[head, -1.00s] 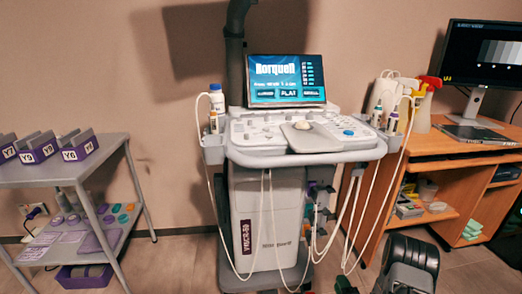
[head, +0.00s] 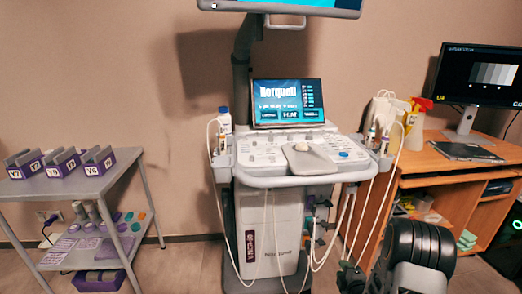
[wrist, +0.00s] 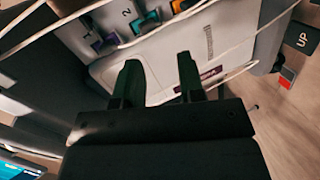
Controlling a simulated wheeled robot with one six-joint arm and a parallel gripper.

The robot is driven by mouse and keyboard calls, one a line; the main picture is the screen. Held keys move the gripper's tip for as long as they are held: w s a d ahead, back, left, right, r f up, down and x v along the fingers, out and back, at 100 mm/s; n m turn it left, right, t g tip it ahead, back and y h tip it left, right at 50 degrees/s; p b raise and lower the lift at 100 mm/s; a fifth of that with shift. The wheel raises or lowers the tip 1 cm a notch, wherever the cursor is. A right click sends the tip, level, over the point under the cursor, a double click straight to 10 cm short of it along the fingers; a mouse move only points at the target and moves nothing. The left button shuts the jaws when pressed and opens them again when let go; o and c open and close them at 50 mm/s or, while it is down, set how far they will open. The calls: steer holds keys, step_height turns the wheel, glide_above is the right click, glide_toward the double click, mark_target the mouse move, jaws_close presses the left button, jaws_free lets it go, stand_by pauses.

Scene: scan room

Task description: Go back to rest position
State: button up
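My gripper (wrist: 160,76) shows in the wrist view with its two dark fingers apart and nothing between them. It points toward the pale side of the ultrasound machine, near a row of numbered, coloured plugs (wrist: 122,36) and thin white cables. I cannot tell whether the fingers touch the machine. In the head view my dark arm (head: 415,250) stands at the lower right, in front of the desk. The ultrasound machine (head: 268,225) stands upright in the middle, with white cables hanging down its front and right side.
A grey two-shelf trolley (head: 75,187) with purple labelled holders (head: 60,164) is at left. A wooden desk (head: 455,162) with a monitor (head: 478,75) and spray bottles is at right. Open floor (head: 190,262) lies between trolley and machine.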

steer(key=s+a+r+m+g+h+p, duration=0.1)
steer(key=r+m+g+p, duration=0.3)
steer(key=r, duration=0.6)
steer(key=s+a+r+m+t+h+p, duration=0.1)
steer(key=a+r+m+p, duration=0.1)
steer(key=r+p, duration=0.7)
steer(key=s+a+r+m+g+p, duration=0.1)
steer(key=s+r+m+g+p, duration=0.15)
steer(key=r, duration=0.95)
steer(key=s+a+r+m+g+p, duration=0.1)
steer(key=s+a+r+m+p, duration=0.1)
steer(key=r, duration=0.5)
steer(key=s+a+r+m+g+p, duration=0.2)
steer(key=s+r+p, duration=0.4)
steer(key=s, duration=0.3)
steer(key=s+a+r+m+g+y+p, duration=0.1)
steer(key=s+a+r+m+p, duration=0.3)
steer(key=r, duration=0.4)
steer(key=shift+s+a+r+g+p, duration=0.15)
steer(key=shift+s+a+g+p, duration=0.35)
steer(key=shift+s, duration=0.7)
